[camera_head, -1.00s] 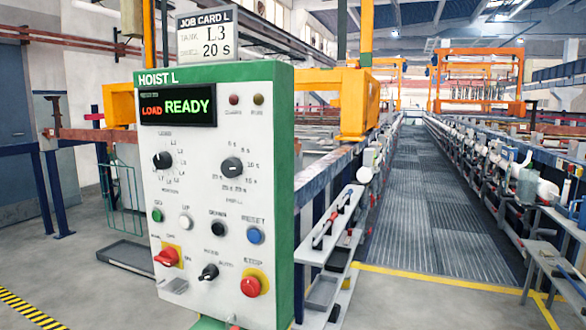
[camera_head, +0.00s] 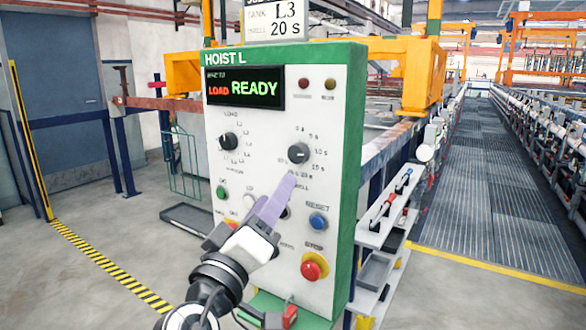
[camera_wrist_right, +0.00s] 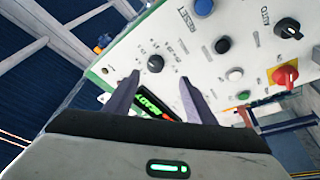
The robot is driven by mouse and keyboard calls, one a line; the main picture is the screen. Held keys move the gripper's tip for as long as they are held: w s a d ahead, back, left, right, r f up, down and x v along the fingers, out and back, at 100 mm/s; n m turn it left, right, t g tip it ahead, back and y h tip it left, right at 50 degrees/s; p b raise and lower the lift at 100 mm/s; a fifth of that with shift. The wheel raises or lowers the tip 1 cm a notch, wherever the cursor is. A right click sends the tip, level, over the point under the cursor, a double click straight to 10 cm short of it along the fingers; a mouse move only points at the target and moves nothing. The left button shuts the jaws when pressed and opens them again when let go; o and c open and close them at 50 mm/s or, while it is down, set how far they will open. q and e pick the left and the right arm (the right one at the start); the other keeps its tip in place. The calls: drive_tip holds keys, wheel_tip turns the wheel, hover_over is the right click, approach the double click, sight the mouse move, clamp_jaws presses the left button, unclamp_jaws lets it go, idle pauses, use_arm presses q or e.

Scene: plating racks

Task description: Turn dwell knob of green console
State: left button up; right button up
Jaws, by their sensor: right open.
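The green-edged console (camera_head: 352,150), headed HOIST L, stands upright with a white face. The dwell knob (camera_head: 298,152) is black and round, at the upper right of the face inside a ring of second marks. Its pointer direction is too small to tell. My right gripper (camera_head: 290,182) is open and empty, with its purple fingers reaching up just below the knob. In the right wrist view the knob (camera_wrist_right: 155,63) shows beyond and between the two spread fingertips (camera_wrist_right: 159,82), apart from them. My left gripper is not in view.
The display (camera_head: 243,88) reads LOAD READY. A job card (camera_head: 273,22) above shows L3 and 20 s. A second black knob (camera_head: 228,142), the blue reset button (camera_head: 318,221) and the red stop button (camera_head: 314,266) are close by. A shelf (camera_head: 385,225) stands at the right.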

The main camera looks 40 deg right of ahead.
sight(296, 157)
drive_tip(key=p+x, duration=0.1)
drive_tip(key=x, duration=0.2)
drive_tip(key=p+x, duration=0.1)
drive_tip(key=x, duration=0.2)
drive_tip(key=r+x, duration=0.1)
drive_tip(key=x, duration=0.2)
drive_tip(key=shift+s+a+r+p, duration=0.1)
drive_tip(key=shift+s+p, duration=0.1)
drive_tip(key=shift+p, duration=0.2)
drive_tip(key=shift+w+d+r, duration=0.1)
drive_tip(key=shift+w+d, duration=0.3)
drive_tip(key=shift+d, duration=0.2)
